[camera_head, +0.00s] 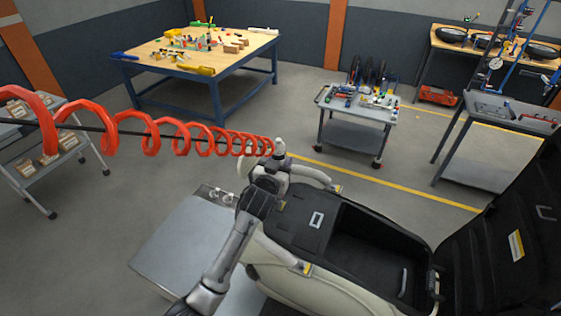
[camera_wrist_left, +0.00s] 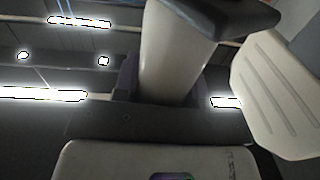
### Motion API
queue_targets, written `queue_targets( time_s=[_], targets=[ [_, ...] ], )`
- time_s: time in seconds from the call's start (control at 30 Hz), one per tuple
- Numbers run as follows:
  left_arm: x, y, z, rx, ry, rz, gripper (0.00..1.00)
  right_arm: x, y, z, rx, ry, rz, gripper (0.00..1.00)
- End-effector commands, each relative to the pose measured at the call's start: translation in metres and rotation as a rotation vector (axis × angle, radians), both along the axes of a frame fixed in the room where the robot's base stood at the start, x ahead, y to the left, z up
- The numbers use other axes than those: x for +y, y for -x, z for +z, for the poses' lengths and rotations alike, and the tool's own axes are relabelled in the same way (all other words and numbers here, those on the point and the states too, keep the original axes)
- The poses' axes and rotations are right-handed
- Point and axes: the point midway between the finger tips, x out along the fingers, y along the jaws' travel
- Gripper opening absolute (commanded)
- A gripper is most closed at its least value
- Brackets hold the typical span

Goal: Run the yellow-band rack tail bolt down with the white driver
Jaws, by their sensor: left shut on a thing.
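My left gripper (camera_head: 268,172) is shut on the white driver (camera_head: 280,148), whose light top stands upright above the fingers with a red coiled hose at it. In the left wrist view the driver's white body (camera_wrist_left: 172,60) is close up between dark finger parts. The gripper is over the tail of the cream scooter body (camera_head: 283,262). Pale rack rails run on both sides, with a yellow mark on the far rail (camera_head: 337,188) and one on the near rail (camera_head: 307,268). The bolt and the driver's lower end are hidden by my gripper. My right gripper is out of view.
The scooter's black storage well (camera_head: 375,262) is open, with the raised seat (camera_head: 510,235) at right. A grey lift platform (camera_head: 180,255) lies left. The red coiled hose (camera_head: 160,135) spans the upper left. A tool cart (camera_head: 355,115) and workbench (camera_head: 200,50) stand farther back.

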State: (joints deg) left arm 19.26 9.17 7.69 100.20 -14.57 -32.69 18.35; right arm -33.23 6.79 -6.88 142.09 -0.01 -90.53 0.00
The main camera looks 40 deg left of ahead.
Motion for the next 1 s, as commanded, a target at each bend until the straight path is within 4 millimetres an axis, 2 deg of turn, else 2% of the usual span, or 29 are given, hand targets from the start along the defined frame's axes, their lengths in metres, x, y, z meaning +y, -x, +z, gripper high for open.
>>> queue_targets(
  time_s=[1.0],
  targets=[
    [0.0000, -0.0002, -0.0061, 0.002, 0.002, 0.000, 0.02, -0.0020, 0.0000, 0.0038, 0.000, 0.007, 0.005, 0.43]
  ],
)
